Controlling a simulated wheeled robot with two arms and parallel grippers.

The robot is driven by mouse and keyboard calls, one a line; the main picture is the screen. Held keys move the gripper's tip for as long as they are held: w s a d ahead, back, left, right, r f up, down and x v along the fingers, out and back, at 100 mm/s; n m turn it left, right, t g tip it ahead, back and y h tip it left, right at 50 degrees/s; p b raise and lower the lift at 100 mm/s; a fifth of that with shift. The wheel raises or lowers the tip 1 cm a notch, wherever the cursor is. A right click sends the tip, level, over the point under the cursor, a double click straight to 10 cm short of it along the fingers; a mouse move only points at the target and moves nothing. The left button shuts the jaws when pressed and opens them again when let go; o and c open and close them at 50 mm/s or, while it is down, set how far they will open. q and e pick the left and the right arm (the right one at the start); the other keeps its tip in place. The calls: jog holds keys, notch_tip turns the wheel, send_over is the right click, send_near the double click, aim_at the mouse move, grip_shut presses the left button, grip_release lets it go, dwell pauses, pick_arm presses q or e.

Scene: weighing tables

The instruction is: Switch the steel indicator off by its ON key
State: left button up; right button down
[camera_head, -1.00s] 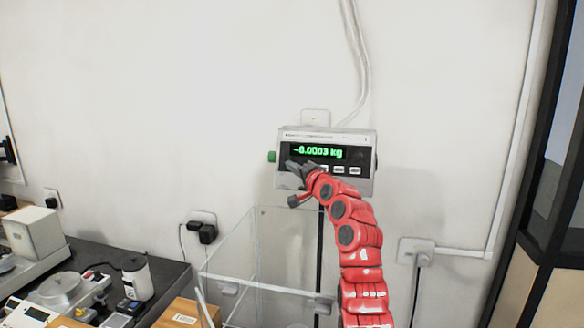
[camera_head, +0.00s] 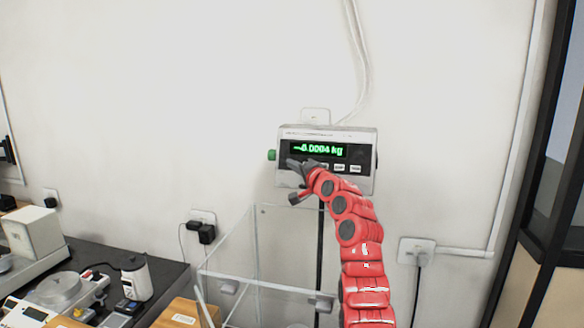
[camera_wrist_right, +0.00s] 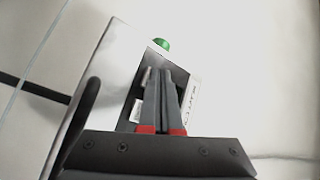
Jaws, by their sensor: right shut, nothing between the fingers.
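The steel indicator (camera_head: 365,140) is mounted on a post in front of the wall, in the middle of the head view. Keys (camera_head: 347,168) further right on the panel show. In the right wrist view the shut fingers (camera_wrist_right: 165,75) point at the panel beside white keys (camera_wrist_right: 137,110). Contact with the ON key cannot be told. My left gripper is out of view.
A green knob (camera_head: 271,155) sticks out of the indicator's left side. A clear-walled box (camera_head: 225,275) stands below. Scales and a white bottle (camera_head: 137,280) stand on the dark table at left. Cables hang on the wall above.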

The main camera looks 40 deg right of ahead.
jog(key=shift+w+d+f+b, duration=0.1)
jog(key=shift+w+d+b, duration=0.15)
jog(key=shift+b, duration=0.3)
dwell(0.5)
jog(key=shift+s, duration=0.1)
jog(key=shift+s+a+r, duration=0.15)
jog(key=shift+a+r, duration=0.05)
jog(key=shift+a, duration=0.05)
jog(key=shift+s+a, duration=0.3)
dwell(0.4)
jog(key=s+a, duration=0.1)
jog(key=a, duration=0.1)
jog(key=s+a+r, duration=0.1)
jog(key=s, duration=0.1)
jog(key=shift+a+r, duration=0.2)
jog(key=shift+a, duration=0.15)
